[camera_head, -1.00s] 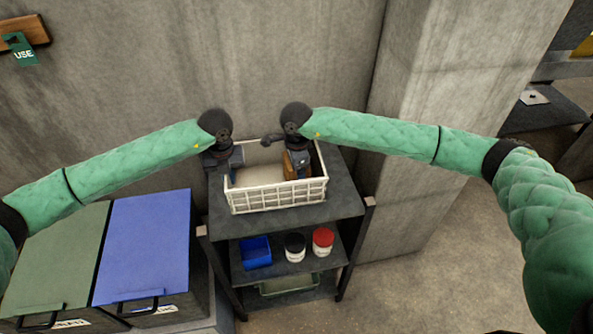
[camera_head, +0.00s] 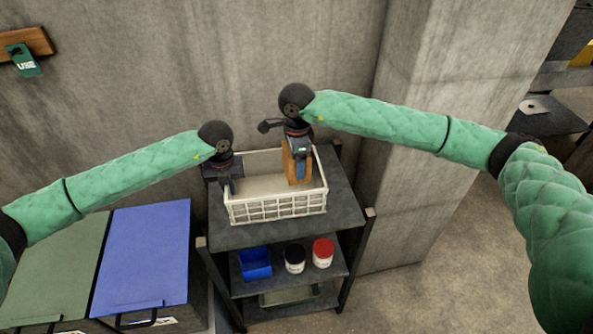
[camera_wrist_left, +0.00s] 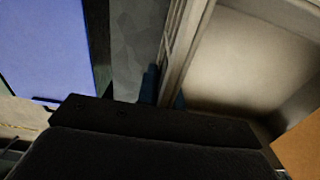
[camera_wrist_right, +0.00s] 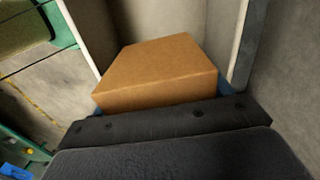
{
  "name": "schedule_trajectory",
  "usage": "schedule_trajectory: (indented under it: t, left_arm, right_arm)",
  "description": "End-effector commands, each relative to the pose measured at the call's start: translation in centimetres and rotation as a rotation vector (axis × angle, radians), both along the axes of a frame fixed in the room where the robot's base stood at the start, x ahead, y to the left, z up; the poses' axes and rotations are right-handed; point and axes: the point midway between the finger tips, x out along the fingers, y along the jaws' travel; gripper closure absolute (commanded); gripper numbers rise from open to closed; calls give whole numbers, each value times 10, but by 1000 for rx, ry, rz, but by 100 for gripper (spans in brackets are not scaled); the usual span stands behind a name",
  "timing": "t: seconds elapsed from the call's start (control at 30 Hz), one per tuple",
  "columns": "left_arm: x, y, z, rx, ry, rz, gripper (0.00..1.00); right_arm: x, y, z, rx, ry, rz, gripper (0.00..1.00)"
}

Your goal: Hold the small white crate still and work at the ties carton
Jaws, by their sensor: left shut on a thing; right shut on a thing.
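The small white crate (camera_head: 275,207) stands upright on the top shelf of a dark rack. My left gripper (camera_head: 231,186) is shut on the crate's left wall; in the left wrist view the fingers (camera_wrist_left: 160,88) straddle that wall (camera_wrist_left: 186,50). The ties carton (camera_head: 291,164), a plain brown cardboard box, is at the crate's right end, its top above the rim. My right gripper (camera_head: 299,165) is shut on the carton, which also fills the middle of the right wrist view (camera_wrist_right: 160,75). Whether the carton's bottom touches the crate floor is hidden.
The rack's top shelf (camera_head: 338,205) has bare room at the right and front. Below are a blue bin (camera_head: 256,264), a black-lidded tub (camera_head: 294,259) and a red-lidded tub (camera_head: 322,252). Green and blue lidded bins (camera_head: 150,250) stand left. A concrete wall and pillar (camera_head: 430,130) stand behind.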

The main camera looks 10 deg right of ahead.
Motion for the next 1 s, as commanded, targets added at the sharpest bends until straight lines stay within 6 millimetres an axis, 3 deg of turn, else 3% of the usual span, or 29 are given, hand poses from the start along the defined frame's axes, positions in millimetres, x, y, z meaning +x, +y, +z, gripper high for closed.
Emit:
schedule_trajectory:
  t: [0.2, 0.47, 0.5, 0.6, 1.0]
  left_arm:
    - [0, 0, 0, 0, 0, 0, 100]
    - [0, 0, 0, 0, 0, 0, 100]
    - [0, 0, 0, 0, 0, 0, 84]
    - [0, 0, 0, 0, 0, 0, 66]
    - [0, 0, 7, 0, -1, 0, 66]
  right_arm:
    - [0, 0, 15, 1, -1, 1, 55]
    - [0, 0, 16, 0, 0, 0, 55]
    - [0, 0, 16, 0, 0, 0, 55]
    - [0, 0, 16, 1, 0, 0, 55]
    - [0, 0, 16, 0, 0, 0, 55]
